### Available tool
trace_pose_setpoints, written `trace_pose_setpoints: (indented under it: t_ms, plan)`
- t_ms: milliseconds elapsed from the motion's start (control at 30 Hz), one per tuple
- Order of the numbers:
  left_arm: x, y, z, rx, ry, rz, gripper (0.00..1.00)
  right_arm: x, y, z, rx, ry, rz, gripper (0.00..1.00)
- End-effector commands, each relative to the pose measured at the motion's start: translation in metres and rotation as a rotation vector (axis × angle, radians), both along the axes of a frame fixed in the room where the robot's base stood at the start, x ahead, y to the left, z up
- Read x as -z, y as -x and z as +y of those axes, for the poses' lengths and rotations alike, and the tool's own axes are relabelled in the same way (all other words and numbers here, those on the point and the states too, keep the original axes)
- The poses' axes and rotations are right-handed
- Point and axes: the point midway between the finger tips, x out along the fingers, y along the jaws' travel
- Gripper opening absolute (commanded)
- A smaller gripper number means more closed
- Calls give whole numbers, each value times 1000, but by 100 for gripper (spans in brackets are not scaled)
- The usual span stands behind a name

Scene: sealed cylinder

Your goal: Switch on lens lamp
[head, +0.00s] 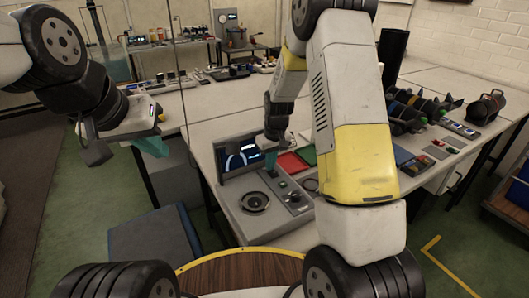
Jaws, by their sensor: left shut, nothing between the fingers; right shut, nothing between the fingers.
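A grey console (232,218) stands at the near edge of the white bench. It has a lit blue screen (240,157), a round dark lens-like disc (255,202) and small knobs or buttons (283,184) on its top panel. I cannot tell which of these belongs to the lens lamp, nor whether a lamp is lit. My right gripper (271,161) points down over the back of the panel, in front of the screen's right part; its teal fingers are shut and empty. Whether it touches the panel is unclear. My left gripper (152,147) is shut and empty, left of the bench in free air.
A red tray (292,163) and a green tray (309,154) lie behind the console, partly hidden by my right arm. Dark tools (415,105) and a black cylinder (392,55) stand at right. A blue stool (155,240) is below, left of the console. A back bench holds instruments.

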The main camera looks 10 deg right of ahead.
Motion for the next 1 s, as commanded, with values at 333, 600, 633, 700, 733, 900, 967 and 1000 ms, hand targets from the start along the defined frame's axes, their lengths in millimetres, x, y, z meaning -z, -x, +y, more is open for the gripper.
trace_pose_setpoints:
  t_ms: [333,600,633,700,733,900,967,1000]
  plan:
    - [0,0,0,0,0,0,0,-2,11,-5,2,2,6,0]
    - [0,0,0,0,0,0,0,-6,10,-5,1,1,3,0]
    - [0,0,0,0,0,0,0,-9,10,-5,2,1,3,0]
    - [0,0,0,0,0,0,0,-17,9,-5,2,0,1,0]
    - [0,0,0,0,0,0,0,-22,9,-5,2,0,1,0]
    - [0,0,0,0,0,0,0,-59,4,-5,1,0,-1,0]
    - [0,0,0,0,0,0,0,-74,2,-4,2,0,-1,0]
    - [0,0,0,0,0,0,0,-83,1,-4,2,1,0,0]
